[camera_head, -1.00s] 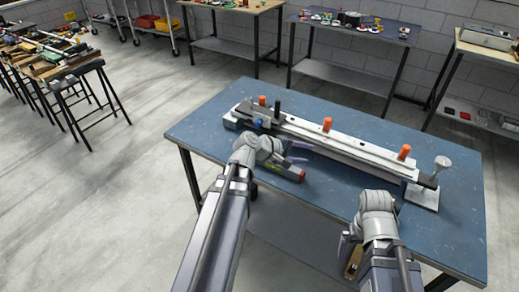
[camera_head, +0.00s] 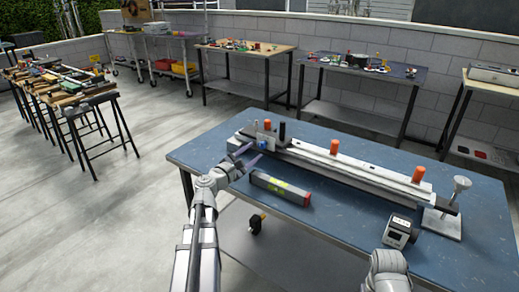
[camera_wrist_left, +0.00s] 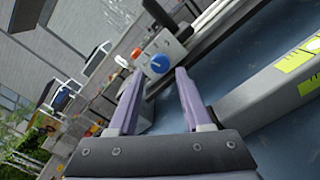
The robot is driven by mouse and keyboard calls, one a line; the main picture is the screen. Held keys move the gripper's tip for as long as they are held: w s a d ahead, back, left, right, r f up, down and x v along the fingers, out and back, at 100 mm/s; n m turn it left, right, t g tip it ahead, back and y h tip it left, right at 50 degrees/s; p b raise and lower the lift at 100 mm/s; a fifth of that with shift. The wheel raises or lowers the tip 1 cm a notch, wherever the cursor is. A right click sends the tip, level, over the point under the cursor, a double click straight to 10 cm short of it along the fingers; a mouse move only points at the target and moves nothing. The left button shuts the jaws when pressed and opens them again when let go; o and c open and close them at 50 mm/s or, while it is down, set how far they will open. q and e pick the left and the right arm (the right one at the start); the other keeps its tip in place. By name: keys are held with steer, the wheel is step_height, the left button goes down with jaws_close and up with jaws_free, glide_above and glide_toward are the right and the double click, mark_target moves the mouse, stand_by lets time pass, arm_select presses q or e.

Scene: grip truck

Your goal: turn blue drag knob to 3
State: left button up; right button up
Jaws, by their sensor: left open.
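The blue knob (camera_head: 260,144) sits on the left end block of a long white rail device on the blue table. In the left wrist view the knob (camera_wrist_left: 160,64) faces me, round with a white mark; a red part lies beside it. No numbers are readable. My left gripper (camera_head: 252,155) is open at the left end of the device, its purple fingers pointing at the knob. In the wrist view the fingers (camera_wrist_left: 160,73) frame the knob, which appears beyond the tips; contact cannot be told. Of my right arm only a link shows at the bottom right; its gripper is out of view.
A grey bar with a red end (camera_head: 280,188) lies in front of the rail, close to my left gripper. A small black-and-white box (camera_head: 400,231) stands at the right. Orange pegs (camera_head: 334,146) rise from the rail. The blue table (camera_head: 335,215) is clear in the middle front.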

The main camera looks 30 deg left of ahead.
mark_target(260, 146)
arm_select(q)
steer(key=shift+w+d, duration=0.2)
steer(key=shift+w, duration=2.15)
jaws_close()
